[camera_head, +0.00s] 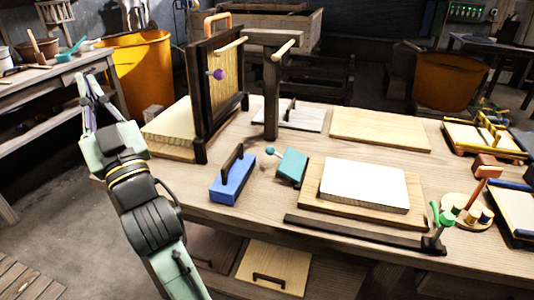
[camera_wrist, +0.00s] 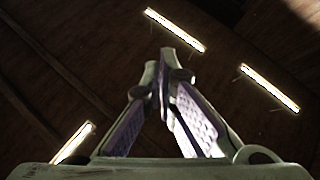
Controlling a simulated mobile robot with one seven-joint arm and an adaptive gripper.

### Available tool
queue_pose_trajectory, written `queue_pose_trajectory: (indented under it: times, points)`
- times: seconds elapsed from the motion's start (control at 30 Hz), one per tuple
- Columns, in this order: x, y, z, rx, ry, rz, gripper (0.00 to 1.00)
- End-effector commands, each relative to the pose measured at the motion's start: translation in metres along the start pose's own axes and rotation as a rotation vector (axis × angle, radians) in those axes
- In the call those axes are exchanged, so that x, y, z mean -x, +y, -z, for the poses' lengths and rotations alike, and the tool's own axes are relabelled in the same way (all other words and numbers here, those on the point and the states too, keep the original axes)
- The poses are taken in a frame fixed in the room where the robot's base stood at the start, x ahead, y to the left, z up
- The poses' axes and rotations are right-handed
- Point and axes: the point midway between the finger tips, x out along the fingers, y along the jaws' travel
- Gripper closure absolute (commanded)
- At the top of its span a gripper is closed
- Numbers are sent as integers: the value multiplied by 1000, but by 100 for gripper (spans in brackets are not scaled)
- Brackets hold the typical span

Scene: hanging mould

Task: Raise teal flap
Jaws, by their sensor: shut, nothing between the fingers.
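The teal flap (camera_head: 292,164) is a small tilted teal panel on the workbench, left of the white slab. A teal ball knob (camera_head: 270,151) is at its upper left; how the two connect is hard to see. My gripper (camera_head: 94,95) is raised off the left end of the bench, well apart from the flap, with its fingers pointing up. In the wrist view my gripper (camera_wrist: 164,68) has its fingertips together and nothing between them. The flap does not show in the wrist view.
A dark upright frame (camera_head: 200,105) with a purple knob stands between my gripper and the flap. A blue block (camera_head: 232,181) with a dark handle sits left of the flap. A white slab (camera_head: 364,186) lies right of it. Lit ceiling lamps (camera_wrist: 270,87) show in the wrist view.

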Motion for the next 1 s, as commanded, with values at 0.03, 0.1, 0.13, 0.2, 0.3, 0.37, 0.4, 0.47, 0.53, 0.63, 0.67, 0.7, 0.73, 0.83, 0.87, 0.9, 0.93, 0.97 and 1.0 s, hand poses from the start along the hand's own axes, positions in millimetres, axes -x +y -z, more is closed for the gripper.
queue_pose_trajectory:
  times: [0.03, 0.1, 0.13, 0.2, 0.3, 0.37, 0.4, 0.47, 0.53, 0.63, 0.67, 0.7, 0.73, 0.83, 0.87, 0.9, 0.93, 0.97, 1.0]
  points:
    - [-7, 45, -18, 61, -108, -75, 100]
    - [2, 99, -51, 147, -256, -165, 100]
    - [9, 122, -64, 187, -323, -201, 100]
    - [32, 175, -90, 293, -482, -276, 100]
    - [80, 241, -119, 493, -734, -331, 100]
    - [104, 260, -131, 613, -850, -313, 100]
    - [118, 270, -136, 689, -916, -290, 100]
    - [135, 278, -142, 802, -1003, -241, 100]
    - [150, 285, -147, 932, -1086, -167, 100]
    - [168, 288, -153, 1112, -1183, -40, 100]
    - [173, 289, -154, 1166, -1207, 3, 100]
    - [178, 289, -156, 1237, -1235, 63, 100]
    - [182, 288, -157, 1290, -1255, 109, 100]
    - [194, 286, -160, 1463, -1306, 274, 100]
    - [197, 285, -161, 1514, -1316, 325, 100]
    - [201, 284, -162, 1581, -1329, 398, 100]
    - [204, 283, -163, 1631, -1335, 453, 100]
    - [207, 282, -164, 1681, -1340, 508, 100]
    - [211, 280, -165, 1744, -1346, 584, 100]
